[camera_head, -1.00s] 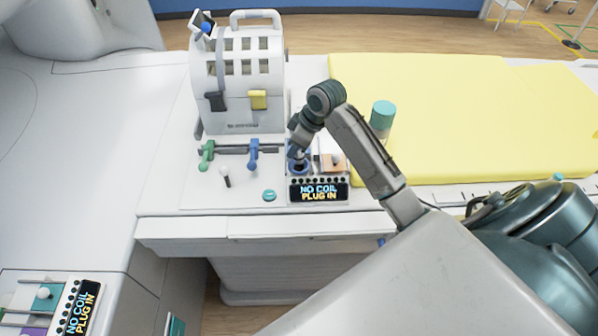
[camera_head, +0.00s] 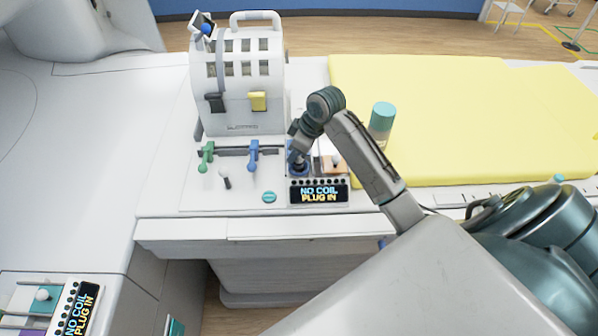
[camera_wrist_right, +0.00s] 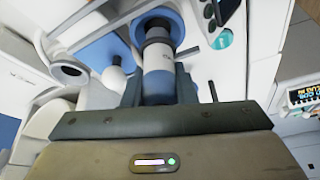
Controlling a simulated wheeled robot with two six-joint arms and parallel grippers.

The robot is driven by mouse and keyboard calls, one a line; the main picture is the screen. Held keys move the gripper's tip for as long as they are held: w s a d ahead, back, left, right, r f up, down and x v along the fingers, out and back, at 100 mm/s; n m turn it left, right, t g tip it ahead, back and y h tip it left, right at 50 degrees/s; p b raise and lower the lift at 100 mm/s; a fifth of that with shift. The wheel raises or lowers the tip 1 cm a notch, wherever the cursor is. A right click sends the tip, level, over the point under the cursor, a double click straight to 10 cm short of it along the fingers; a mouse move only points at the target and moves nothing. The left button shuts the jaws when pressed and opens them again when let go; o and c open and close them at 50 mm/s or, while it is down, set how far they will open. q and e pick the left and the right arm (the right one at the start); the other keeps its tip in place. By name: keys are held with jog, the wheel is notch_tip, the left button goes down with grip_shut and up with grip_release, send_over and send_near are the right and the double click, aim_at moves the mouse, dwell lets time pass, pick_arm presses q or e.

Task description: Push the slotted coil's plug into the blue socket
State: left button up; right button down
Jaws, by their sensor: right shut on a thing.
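The slotted coil (camera_head: 240,75) is a white housing with rows of windows, standing upright on the white table top. My right gripper (camera_head: 297,160) points down at the blue socket (camera_head: 298,173), just right of the coil. In the right wrist view my right gripper (camera_wrist_right: 158,88) is shut on a white plug (camera_wrist_right: 157,60) with dark and blue bands. The plug's far end is at the blue ring of the socket (camera_wrist_right: 172,14). I cannot tell how deep it sits. A display (camera_head: 318,191) in front of the socket reads "NO COIL PLUG IN". My left gripper is out of view.
A green lever (camera_head: 206,156) and a blue lever (camera_head: 253,154) stand in front of the coil. A second display (camera_head: 80,308) is at lower left.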

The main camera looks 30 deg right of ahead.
jog(key=shift+f, duration=1.2)
dwell(0.3)
jog(key=c, duration=1.1)
grip_release()
jog(key=shift+s+a+r, duration=0.1)
jog(key=shift+a+r, duration=0.05)
jog(key=shift+d+r+b, duration=0.25)
jog(key=shift+r+b, duration=0.1)
jog(key=shift+b, duration=0.1)
jog(key=b+v, duration=0.2)
jog(key=v, duration=0.8)
jog(key=shift+s, duration=0.15)
jog(key=shift+a, duration=0.1)
